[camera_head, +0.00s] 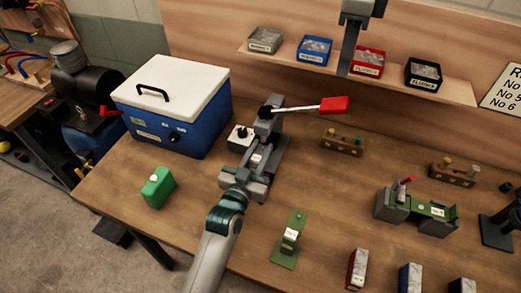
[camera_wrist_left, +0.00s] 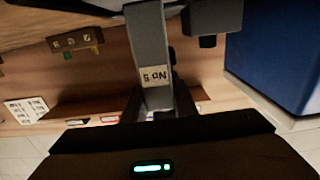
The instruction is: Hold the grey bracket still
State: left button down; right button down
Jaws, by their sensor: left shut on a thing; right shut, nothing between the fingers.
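The grey bracket (camera_wrist_left: 150,45) is a bar with a "No 5" label, upside down in the left wrist view. In the head view it sits in the grey clamping fixture with the red-handled lever (camera_head: 333,105), its white label (camera_head: 257,158) facing up. My left gripper (camera_head: 240,180) is at the near end of the fixture, shut on the bracket. The wrist hides its fingertips in the head view. My right gripper (camera_head: 347,60) hangs at the top edge, in front of the shelf. It is shut, empty and away from the bracket.
A blue box with a white lid (camera_head: 172,90) stands left of the fixture. A green block (camera_head: 158,187) and a green stand (camera_head: 290,238) are nearby. A shelf (camera_head: 392,84) with several labelled bins runs behind. Brown peg blocks (camera_head: 342,144) lie to the right. Bare bench shows between them.

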aim_at(335, 102)
jog(key=shift+f, duration=3.15)
jog(key=shift+f, duration=0.1)
jog(key=shift+f, duration=3.5)
jog(key=shift+r, duration=5.85)
pick_arm(q)
jog(key=c, duration=1.4)
grip_release()
jog(key=shift+o, duration=0.2)
jog(key=v, duration=1.2)
